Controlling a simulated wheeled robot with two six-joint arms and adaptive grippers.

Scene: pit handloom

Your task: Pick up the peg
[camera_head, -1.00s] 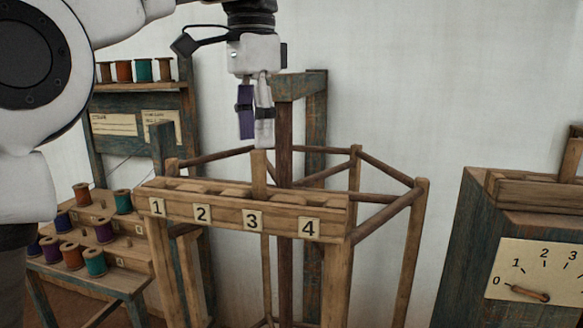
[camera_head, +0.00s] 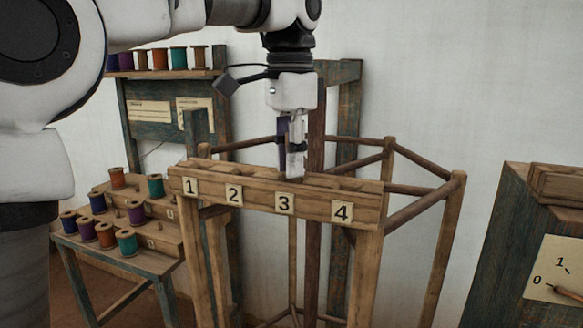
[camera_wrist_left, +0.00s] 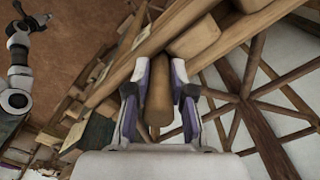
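A wooden peg (camera_wrist_left: 159,95) shows in the left wrist view as a plain brown cylinder with its rounded end towards the camera. My left gripper (camera_head: 292,175) points straight down at the numbered wooden rack (camera_head: 258,200), with its fingertips at the rack's top just above label 3. In the left wrist view its purple and white fingers (camera_wrist_left: 161,75) stand on both sides of the peg and look closed against it. In the head view the fingers hide the peg. Its lower end is hidden in the rack. My right gripper is not in view.
A teal bench (camera_head: 150,262) with several coloured spools stands at the left, below a shelf (camera_head: 165,74) with more spools. Wooden frame rails (camera_head: 415,205) lie behind and right of the rack. A teal cabinet with a dial plate (camera_head: 560,270) stands at the right.

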